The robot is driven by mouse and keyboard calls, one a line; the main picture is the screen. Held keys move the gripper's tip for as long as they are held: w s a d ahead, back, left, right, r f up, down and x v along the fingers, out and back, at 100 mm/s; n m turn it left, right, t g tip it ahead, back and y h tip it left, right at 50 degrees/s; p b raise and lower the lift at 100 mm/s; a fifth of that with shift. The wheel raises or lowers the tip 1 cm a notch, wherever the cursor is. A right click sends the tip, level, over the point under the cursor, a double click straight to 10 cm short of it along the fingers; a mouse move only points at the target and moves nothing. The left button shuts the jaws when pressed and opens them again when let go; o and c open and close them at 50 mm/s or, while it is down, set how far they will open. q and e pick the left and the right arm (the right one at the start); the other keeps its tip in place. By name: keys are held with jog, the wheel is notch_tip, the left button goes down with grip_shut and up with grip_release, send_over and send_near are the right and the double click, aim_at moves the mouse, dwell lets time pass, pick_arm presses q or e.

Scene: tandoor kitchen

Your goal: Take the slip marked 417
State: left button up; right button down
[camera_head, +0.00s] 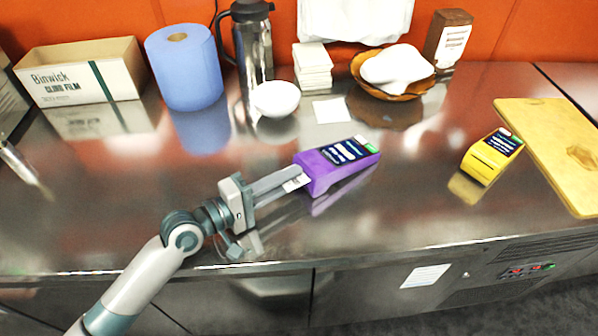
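A purple card terminal (336,166) with a dark screen and a green patch lies on the steel counter, near the middle. A small white slip (297,183) with dark marks shows at its left end. Its number is too small to read. My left gripper (299,175) reaches in from the left, with its fingertips at the slip and close to the terminal. The fingers lie near each other and partly cover the slip. I cannot tell whether they grip it. My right gripper is not in view.
A yellow terminal (491,157) sits at the right beside a wooden board (553,140). A white bowl (276,98), a blue paper roll (184,66), a metal jug (251,45) and a basket (378,88) stand behind. The counter between the terminals is clear.

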pick_arm(q)
jog(key=shift+c, duration=0.7)
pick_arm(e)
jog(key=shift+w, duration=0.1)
pick_arm(q)
grip_shut()
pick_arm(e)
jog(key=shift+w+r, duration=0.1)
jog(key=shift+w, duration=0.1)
pick_arm(q)
jog(key=shift+a, duration=0.15)
jog(key=shift+v, duration=2.55)
jog(key=shift+s, duration=0.1)
